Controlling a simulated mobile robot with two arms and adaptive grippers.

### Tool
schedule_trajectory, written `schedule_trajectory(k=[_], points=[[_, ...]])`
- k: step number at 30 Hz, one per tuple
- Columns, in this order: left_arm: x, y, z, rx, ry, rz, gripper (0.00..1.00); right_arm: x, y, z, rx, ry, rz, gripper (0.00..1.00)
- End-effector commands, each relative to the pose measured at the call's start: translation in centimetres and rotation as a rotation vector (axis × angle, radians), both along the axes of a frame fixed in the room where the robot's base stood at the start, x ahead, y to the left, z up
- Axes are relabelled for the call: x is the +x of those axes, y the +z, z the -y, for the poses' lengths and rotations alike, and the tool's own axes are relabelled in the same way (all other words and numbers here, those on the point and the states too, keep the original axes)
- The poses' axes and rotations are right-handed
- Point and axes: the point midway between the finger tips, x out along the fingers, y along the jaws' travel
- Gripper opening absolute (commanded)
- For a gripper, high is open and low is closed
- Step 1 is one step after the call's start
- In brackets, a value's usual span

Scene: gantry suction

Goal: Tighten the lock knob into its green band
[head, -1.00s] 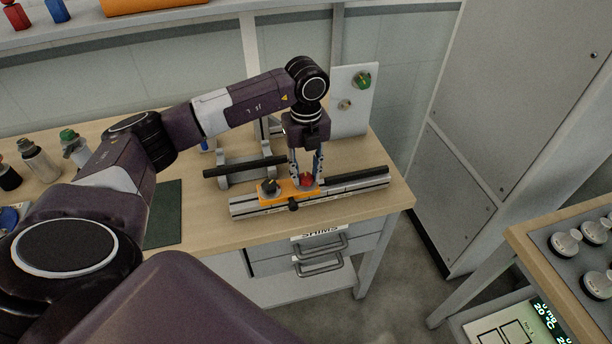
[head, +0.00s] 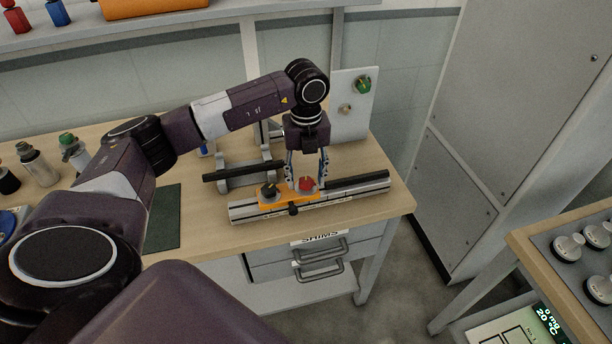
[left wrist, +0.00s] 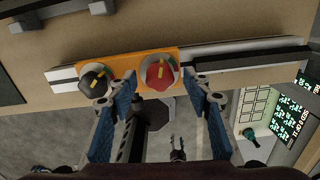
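An orange carriage (head: 287,194) sits on a silver rail (head: 350,190) on the bench. It carries a black knob (head: 268,189) at left and a red knob (head: 306,184) at right. Both knobs have a yellow pointer line in the left wrist view, the black (left wrist: 96,80) and the red (left wrist: 159,73). A small black knob (head: 293,209) sticks out of the carriage's front. My left gripper (head: 307,173) is open and empty just above the red knob, with its fingers (left wrist: 160,95) spread to either side. My right gripper is not in view.
A dark bar on grey supports (head: 240,171) stands just behind the rail. A white upright panel (head: 352,115) with a green knob (head: 363,84) stands behind right. Bottles (head: 38,163) stand at far left. Bench in front of the rail is narrow.

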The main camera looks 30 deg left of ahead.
Motion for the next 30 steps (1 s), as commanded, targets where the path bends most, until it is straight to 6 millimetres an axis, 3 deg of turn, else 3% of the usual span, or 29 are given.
schedule_trajectory(k=[7, 11, 24, 30], points=[[0.0, 0.0, 0.0, 0.001, 0.001, -0.001, 0.46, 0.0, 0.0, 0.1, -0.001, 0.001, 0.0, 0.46], [0.1, 1.0, 0.0, 0.001, 0.001, 0.002, 0.46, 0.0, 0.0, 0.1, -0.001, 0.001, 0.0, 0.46], [0.0, 9.7, 0.0, 0.0, 0.0, 0.003, 0.46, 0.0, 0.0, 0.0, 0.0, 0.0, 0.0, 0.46], [0.0, 11.7, 0.0, -0.001, 0.0, 0.001, 0.46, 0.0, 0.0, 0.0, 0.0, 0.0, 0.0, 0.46]])
